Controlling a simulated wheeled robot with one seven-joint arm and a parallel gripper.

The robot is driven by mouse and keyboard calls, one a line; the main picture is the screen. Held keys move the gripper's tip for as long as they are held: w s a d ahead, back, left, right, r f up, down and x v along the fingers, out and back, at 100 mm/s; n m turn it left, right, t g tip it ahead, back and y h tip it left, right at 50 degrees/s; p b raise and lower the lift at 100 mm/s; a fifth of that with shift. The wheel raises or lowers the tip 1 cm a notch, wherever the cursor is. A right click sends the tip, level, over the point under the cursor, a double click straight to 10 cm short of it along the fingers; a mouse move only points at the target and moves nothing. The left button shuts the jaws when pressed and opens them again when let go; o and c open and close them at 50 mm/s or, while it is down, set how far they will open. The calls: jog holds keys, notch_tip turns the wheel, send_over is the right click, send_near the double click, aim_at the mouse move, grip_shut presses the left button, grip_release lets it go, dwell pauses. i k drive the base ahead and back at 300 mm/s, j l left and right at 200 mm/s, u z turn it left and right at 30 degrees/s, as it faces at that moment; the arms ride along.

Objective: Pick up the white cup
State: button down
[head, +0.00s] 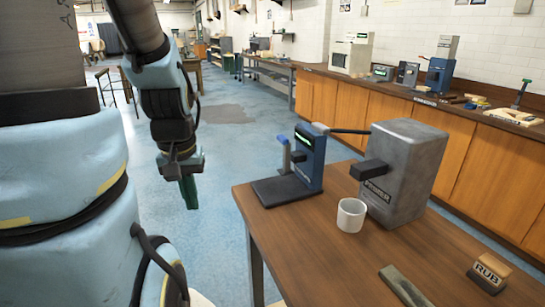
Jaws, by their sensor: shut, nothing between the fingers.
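The white cup (351,215) stands upright on the wooden table (310,266), just in front of the grey metal box-shaped machine (408,165). My gripper (189,193) hangs pointing down above the blue floor, left of the table and well apart from the cup. Its green fingers are together with nothing between them.
A blue device (309,157) with a dark base stands at the table's back left, left of the cup. A flat grey bar (405,287) and a wooden block marked RUB (489,271) lie at the front right. Wooden cabinets (390,112) line the right wall.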

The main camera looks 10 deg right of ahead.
aim_at(352, 212)
jog(key=z, duration=1.2)
